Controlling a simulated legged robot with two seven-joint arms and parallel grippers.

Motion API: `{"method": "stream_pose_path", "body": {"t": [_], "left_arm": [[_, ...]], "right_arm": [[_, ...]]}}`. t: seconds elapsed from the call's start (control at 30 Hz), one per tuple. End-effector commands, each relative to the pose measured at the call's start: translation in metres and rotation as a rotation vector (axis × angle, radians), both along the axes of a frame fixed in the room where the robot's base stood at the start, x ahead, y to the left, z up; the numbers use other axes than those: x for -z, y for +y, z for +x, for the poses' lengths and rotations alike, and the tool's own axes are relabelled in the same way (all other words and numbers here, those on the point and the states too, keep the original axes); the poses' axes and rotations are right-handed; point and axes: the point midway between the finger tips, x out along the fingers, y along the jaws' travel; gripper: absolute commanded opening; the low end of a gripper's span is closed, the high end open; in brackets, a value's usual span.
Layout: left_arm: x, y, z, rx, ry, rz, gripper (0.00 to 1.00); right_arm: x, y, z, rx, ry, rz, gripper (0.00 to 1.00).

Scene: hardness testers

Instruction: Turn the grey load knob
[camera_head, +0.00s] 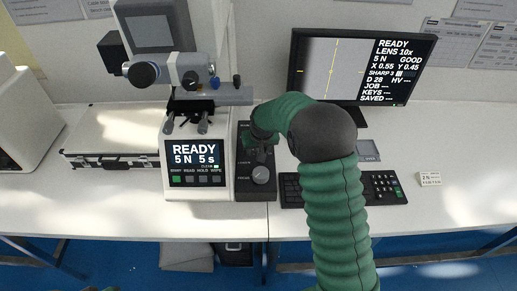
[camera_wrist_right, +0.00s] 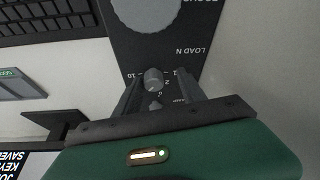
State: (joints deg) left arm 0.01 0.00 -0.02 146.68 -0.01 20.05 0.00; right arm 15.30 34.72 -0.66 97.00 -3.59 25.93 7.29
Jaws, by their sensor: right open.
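The small grey load knob (camera_wrist_right: 153,78) shows in the right wrist view on the dark control panel (camera_wrist_right: 125,48), beside the "LOAD N" label and a ring of numbers. My right gripper (camera_wrist_right: 159,84) is open, with one finger on each side of the knob. A gap shows on both sides, and I cannot tell how deep the fingers reach. In the head view my right gripper (camera_head: 260,142) hangs over the panel and hides the load knob. The tester screen (camera_head: 196,162) reads READY, 5 N, 5 s. My left gripper is out of view.
The large focus knob (camera_head: 261,175) sits nearer the front of the panel. A keyboard (camera_head: 382,187) lies to the right, below a monitor (camera_head: 357,66). The tester's turret and stage (camera_head: 205,97) stand left of my gripper. A case (camera_head: 108,146) lies at the left.

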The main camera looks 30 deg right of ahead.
Motion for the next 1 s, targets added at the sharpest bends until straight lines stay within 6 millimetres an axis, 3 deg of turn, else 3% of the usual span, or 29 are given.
{"method": "stream_pose_path", "body": {"t": [0.1,0.47,1.0], "left_arm": [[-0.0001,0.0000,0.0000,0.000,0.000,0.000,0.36],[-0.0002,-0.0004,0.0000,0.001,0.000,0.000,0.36],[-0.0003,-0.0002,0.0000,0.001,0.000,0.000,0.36]], "right_arm": [[0.0006,-0.0046,-0.0006,0.003,-0.002,0.004,0.46],[0.0006,-0.0060,-0.0006,0.004,-0.001,0.003,0.00],[0.0001,-0.0047,-0.0017,0.003,0.000,0.005,0.00]]}}
